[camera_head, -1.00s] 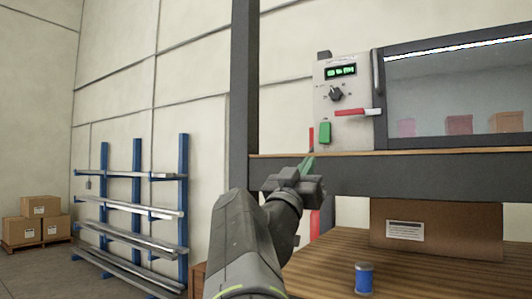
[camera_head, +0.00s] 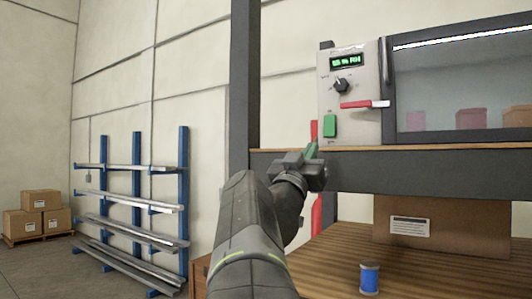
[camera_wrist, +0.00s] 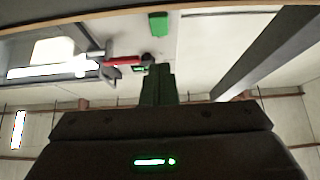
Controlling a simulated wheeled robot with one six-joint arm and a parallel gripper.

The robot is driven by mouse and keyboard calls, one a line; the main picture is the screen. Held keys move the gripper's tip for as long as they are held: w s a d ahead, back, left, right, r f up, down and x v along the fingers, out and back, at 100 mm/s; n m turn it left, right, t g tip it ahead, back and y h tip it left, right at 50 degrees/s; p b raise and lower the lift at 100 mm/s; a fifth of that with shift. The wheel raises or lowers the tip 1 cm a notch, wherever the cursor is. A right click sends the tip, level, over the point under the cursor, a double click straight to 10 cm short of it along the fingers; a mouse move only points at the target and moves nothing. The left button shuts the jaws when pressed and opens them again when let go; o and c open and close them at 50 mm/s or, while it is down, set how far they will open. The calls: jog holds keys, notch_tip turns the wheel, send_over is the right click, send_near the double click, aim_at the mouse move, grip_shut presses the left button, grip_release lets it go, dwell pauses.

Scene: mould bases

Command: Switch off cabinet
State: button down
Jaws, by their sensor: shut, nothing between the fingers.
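The cabinet (camera_head: 371,70) stands on the shelf, with a grey control panel at its left. The panel has a lit green display (camera_head: 347,62), a black rotary knob (camera_head: 341,85), a red lever with a pale end (camera_head: 362,104) and a green rocker or button (camera_head: 330,126). My gripper (camera_head: 312,148) is shut and empty, its green fingers pointing up just below and left of the green button, apart from it as far as I can tell. In the wrist view, the green button (camera_wrist: 158,24) and red lever (camera_wrist: 124,60) show beyond the shut fingers (camera_wrist: 157,86).
The shelf edge (camera_head: 420,150) runs right below the panel, close to my gripper. A dark upright post (camera_head: 245,80) stands at the left. A cardboard box (camera_head: 450,228) and blue spool (camera_head: 369,278) are on the wooden bench below. A blue rack (camera_head: 137,200) stands at far left.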

aim_at(329, 136)
jog(key=x, duration=0.3)
jog(key=f+p+x, duration=0.1)
jog(key=x, duration=0.2)
jog(key=w+p+x, duration=0.1)
jog(key=x, duration=0.1)
jog(key=shift+w+d+f, duration=0.15)
jog(key=shift+w+d, duration=0.15)
jog(key=shift+d, duration=0.25)
jog(key=shift+w+d, duration=0.25)
jog(key=shift+w, duration=0.15)
jog(key=shift+f, duration=0.1)
jog(key=b, duration=0.1)
jog(key=f+b, duration=0.1)
jog(key=b, duration=0.1)
jog(key=shift+w+d+t, duration=0.2)
jog(key=shift+w+t, duration=0.05)
jog(key=shift+t, duration=0.05)
jog(key=shift+w+d+h+b, duration=0.1)
jog(key=shift+h+b, duration=0.2)
jog(key=shift+b, duration=0.15)
jog(key=shift+r, duration=0.35)
